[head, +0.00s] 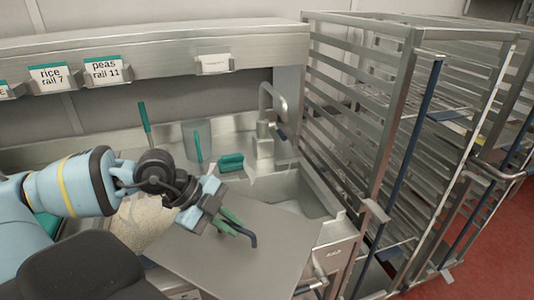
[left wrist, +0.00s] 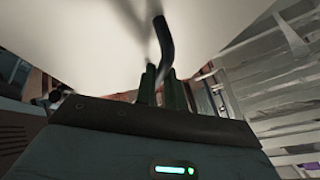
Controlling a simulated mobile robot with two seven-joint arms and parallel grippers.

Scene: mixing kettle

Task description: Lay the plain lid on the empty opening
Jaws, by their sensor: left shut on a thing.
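My left gripper (head: 232,222) is shut on the dark bent handle (head: 247,238) of a flat, plain grey lid (head: 215,262). The lid is tilted in the head view and spreads in front of the sink and over the counter's front part. In the left wrist view the green fingers (left wrist: 162,88) close around the handle (left wrist: 165,45), with the pale lid surface (left wrist: 80,45) filling the top. An opening with pale grain (head: 140,222) shows left of the lid, partly behind my arm. I cannot make out the empty opening. My right gripper is not in view.
A sink (head: 297,195) with a tap (head: 268,105) lies behind the lid. A green brush (head: 231,162) and a clear jug (head: 197,142) stand at the back. A tall rack (head: 385,130) stands at the right. A labelled shelf rail (head: 160,70) runs above.

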